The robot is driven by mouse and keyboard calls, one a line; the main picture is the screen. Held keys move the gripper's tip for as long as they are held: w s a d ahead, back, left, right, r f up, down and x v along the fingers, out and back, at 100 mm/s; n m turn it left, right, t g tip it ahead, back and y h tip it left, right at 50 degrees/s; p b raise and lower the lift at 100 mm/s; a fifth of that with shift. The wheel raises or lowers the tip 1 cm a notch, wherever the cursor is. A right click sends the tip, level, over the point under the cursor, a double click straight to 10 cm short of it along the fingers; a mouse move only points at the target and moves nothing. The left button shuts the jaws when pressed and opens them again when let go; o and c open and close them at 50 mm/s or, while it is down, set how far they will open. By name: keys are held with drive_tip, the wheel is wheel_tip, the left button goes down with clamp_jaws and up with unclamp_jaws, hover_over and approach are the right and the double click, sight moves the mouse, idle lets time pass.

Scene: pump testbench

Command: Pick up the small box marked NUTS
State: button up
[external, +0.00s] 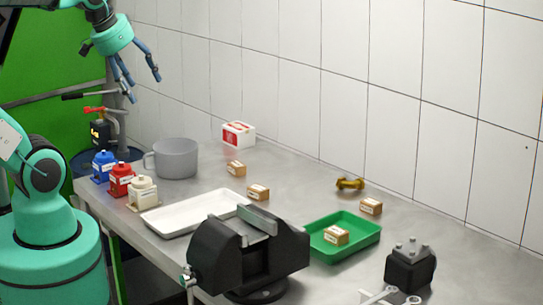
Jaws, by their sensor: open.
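Several small brown cardboard boxes with white labels are on the bench, and I cannot read which one says NUTS. One box (236,168) stands near the grey pot, and a second box (258,192) is just behind the white tray. A third box (336,235) sits in the green tray, and another box (371,206) stands behind that tray near the wall. My gripper (144,88) is at the upper left, open and empty, fingers pointing down. It is high above the back left of the bench, apart from all the boxes.
A black vise (248,252) stands at the front, beside the white tray (172,222) and green tray (362,243). A grey pot (176,159), coloured bottles (121,181), a red-and-white box (239,134), a brass part (350,184) and a black block (410,268) also occupy the bench.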

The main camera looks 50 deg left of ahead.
drive_tip(key=w+a+g, duration=0.2)
drive_tip(key=w+a, duration=0.1)
drive_tip(key=w, duration=1)
drive_tip(key=m+g+b, duration=0.1)
drive_tip(key=g+b, duration=0.2)
hover_over(238, 164)
wheel_tip(238, 164, down, 24)
drive_tip(key=shift+r, duration=0.1)
drive_tip(key=shift+f+b, duration=0.5)
drive_tip(key=shift+f, duration=3.8)
